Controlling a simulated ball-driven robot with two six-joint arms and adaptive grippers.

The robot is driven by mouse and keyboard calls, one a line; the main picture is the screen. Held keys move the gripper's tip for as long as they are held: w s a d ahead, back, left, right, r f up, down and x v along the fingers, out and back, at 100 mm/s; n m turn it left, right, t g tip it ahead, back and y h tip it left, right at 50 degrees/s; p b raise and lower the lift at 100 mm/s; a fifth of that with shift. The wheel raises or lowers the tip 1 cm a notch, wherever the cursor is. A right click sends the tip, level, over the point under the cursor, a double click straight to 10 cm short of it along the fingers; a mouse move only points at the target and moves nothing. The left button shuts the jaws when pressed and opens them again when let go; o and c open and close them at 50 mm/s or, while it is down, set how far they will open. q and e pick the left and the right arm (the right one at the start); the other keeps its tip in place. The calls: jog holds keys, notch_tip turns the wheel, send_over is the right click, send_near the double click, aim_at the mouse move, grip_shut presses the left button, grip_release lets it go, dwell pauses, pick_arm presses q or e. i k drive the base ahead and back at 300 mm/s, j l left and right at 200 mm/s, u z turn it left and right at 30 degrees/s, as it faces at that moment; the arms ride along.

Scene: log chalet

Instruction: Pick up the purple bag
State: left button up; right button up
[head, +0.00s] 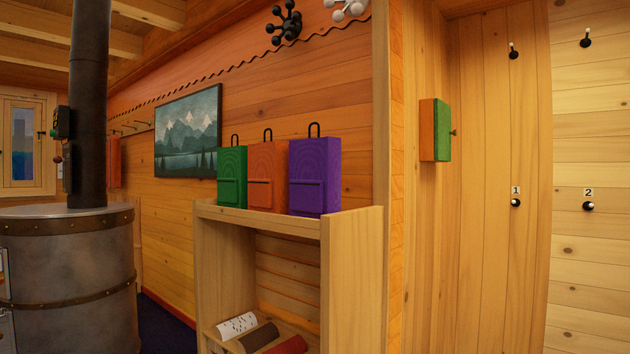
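The purple bag (315,177) stands upright on top of a wooden shelf unit (353,235). It is boxy, with a black loop handle on top and a front pocket with a dark edge. It is the rightmost and nearest of three bags in a row. The orange bag (266,173) stands just left of it, and the green bag (231,175) is at the left end. Neither of my grippers shows in the head view.
A large metal stove (70,285) with a dark pipe (89,100) stands at left. A wooden wall edge (397,180) rises right of the shelf. Rolled items (258,338) lie in its lower part. Numbered hooks (515,202) and a green-orange box (435,130) are on the right wall.

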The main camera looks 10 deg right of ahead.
aim_at(315, 164)
jog(key=i+l+u, duration=0.35)
jog(key=i+l, duration=0.5)
